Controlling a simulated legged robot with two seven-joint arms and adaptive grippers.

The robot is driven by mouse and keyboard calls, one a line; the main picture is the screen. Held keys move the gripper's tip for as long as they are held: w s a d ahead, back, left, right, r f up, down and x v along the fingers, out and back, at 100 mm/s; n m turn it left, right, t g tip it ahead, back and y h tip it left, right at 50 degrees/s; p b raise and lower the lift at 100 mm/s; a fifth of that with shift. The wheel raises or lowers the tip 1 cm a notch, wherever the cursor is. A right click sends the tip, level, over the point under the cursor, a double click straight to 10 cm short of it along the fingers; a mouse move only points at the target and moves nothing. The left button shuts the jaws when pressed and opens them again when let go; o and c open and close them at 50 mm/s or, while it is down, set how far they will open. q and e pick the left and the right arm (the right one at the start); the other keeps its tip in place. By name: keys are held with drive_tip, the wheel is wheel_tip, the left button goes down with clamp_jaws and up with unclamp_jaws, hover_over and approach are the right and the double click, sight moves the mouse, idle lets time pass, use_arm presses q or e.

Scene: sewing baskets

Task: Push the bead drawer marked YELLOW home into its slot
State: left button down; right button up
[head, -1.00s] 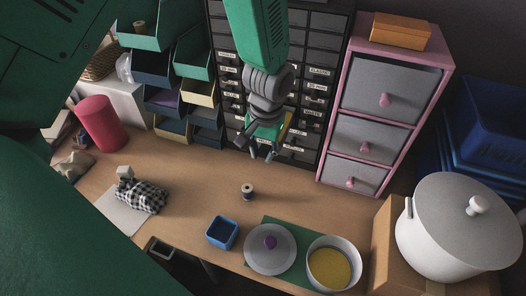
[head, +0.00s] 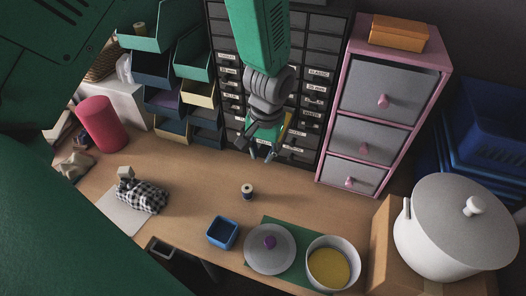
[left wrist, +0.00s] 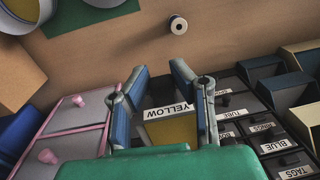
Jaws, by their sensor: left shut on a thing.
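My left gripper (head: 262,153) is in front of the cabinet in the head view. In the left wrist view its two fingers lie on either side of the drawer, shut on it. In the head view the arm and fingers hide most of the drawer, and only a bit of yellow shows. How far it is out is hard to tell. My right gripper is not in view.
A pink-framed chest (head: 362,148) stands right of the cabinet, stacked bins (head: 196,93) to the left. A thread spool (head: 247,191), blue box (head: 222,233), grey lid (head: 270,248) and bowl (head: 333,263) are on the table. Bare wood lies before the cabinet.

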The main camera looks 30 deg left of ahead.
use_arm(q)
drive_tip(key=shift+p, duration=0.65)
idle(0.5)
drive_tip(key=shift+w+a, duration=0.2)
drive_tip(key=shift+w, duration=0.7)
drive_tip(key=shift+w+a, duration=0.25)
drive_tip(key=shift+w, duration=0.6)
drive_tip(key=shift+w+a, duration=0.2)
drive_tip(key=shift+w, duration=0.7)
drive_tip(key=shift+w+a, duration=0.1)
drive_tip(key=shift+w, duration=0.2)
drive_tip(key=shift+w+a, duration=0.2)
drive_tip(key=shift+w, duration=0.7)
drive_tip(key=shift+w, duration=0.3)
drive_tip(key=shift+w+a, duration=0.25)
drive_tip(key=shift+w, duration=0.55)
drive_tip(key=shift+s, duration=0.25)
